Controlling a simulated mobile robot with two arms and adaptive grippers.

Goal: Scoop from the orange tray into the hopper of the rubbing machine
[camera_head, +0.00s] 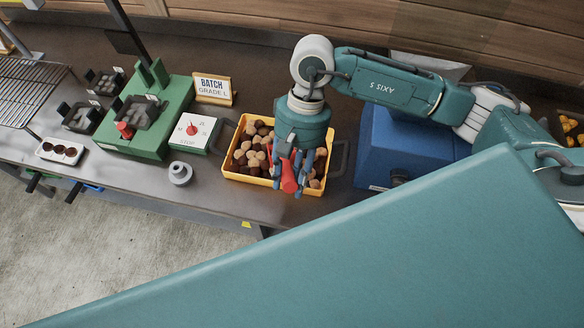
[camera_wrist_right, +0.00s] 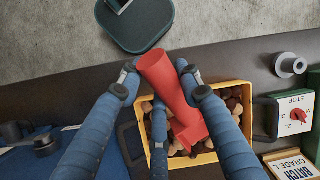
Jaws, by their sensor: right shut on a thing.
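The orange tray (camera_head: 250,180) sits on the bench, filled with brown and tan chestnuts (camera_head: 255,145). My right gripper (camera_head: 287,180) points down over the tray's right part and is shut on a red scoop (camera_head: 291,178). In the right wrist view, the scoop (camera_wrist_right: 168,82) stands between the blue fingers. Its lower end is among or just above the chestnuts; I cannot tell which. A blue machine (camera_head: 415,140), seemingly the rubbing machine, stands right of the tray. A pale hopper-like shape (camera_head: 432,66) shows behind my right arm, partly hidden. My left gripper is out of view.
A white box with a red dial (camera_head: 193,131), a grey ring-shaped part (camera_head: 180,173) and a BATCH sign (camera_head: 213,89) stand left of the tray. Farther left are a green press (camera_head: 150,140), small dark trays and a wire rack (camera_head: 30,90). A wooden wall runs behind.

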